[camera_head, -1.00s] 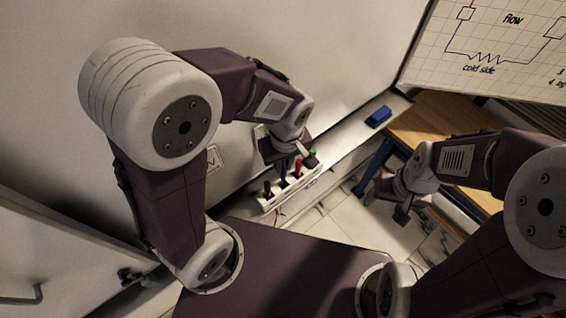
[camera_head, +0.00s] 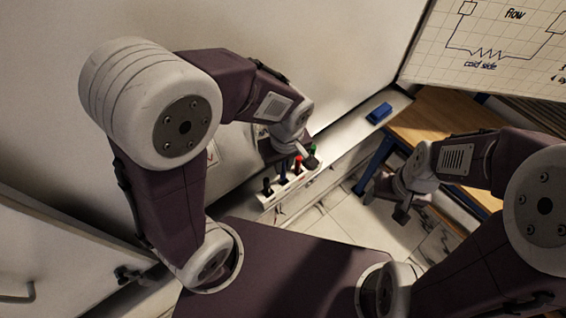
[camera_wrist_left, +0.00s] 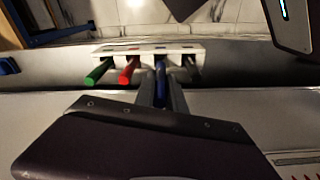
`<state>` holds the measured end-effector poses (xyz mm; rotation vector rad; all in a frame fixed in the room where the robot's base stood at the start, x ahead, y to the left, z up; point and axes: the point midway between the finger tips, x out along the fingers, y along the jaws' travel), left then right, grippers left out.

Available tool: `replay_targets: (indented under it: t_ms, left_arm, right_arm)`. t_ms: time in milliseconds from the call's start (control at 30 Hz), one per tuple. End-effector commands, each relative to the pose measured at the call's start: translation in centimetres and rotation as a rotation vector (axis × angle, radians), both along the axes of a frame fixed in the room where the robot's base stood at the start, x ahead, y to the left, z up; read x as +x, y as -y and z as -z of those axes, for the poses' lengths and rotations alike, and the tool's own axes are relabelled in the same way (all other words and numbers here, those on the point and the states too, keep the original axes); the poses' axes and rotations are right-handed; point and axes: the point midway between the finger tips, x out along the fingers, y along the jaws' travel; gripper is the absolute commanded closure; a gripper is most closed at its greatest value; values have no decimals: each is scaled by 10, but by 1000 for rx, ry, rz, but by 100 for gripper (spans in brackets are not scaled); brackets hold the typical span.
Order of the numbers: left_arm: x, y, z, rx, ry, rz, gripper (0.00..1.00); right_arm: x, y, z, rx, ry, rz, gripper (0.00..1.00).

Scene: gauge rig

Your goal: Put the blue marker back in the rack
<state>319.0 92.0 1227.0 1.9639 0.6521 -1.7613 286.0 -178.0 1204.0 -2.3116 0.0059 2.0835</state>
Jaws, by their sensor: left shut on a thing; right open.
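The white rack (camera_head: 272,204) is fixed at the ledge along the wall; it also shows in the left wrist view (camera_wrist_left: 200,49). My left gripper (camera_head: 287,160) is over the rack, shut on the blue marker (camera_wrist_left: 160,72). In the left wrist view its fingers (camera_wrist_left: 160,92) sit on either side of the marker. The marker is lined up with the rack position between the red and black markers, its far end at the rack. How deep it sits is hidden. My right gripper (camera_head: 387,205) is open and empty, right of the rack.
A green marker (camera_wrist_left: 98,72), a red marker (camera_wrist_left: 128,70) and a black marker (camera_wrist_left: 192,68) stand in the rack close beside the left fingers. A blue eraser (camera_head: 379,113) lies farther along the ledge. A wooden table (camera_head: 425,120) stands at right.

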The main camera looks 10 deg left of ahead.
Motion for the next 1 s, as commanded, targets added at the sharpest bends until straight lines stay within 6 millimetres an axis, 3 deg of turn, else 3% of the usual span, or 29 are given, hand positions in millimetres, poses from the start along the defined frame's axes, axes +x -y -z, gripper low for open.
replay_targets:
  t_ms: [700, 967, 1000]
  left_arm:
    - [0, 0, 28, 0, 0, 0, 100]
    - [0, 0, 28, 0, 0, 0, 100]
    - [0, 0, 28, 0, 0, 0, 77]
  right_arm:
    - [0, 0, 24, 0, 0, 0, 35]
    - [0, 0, 24, 0, 0, 0, 35]
    - [0, 0, 24, 0, 0, 0, 35]
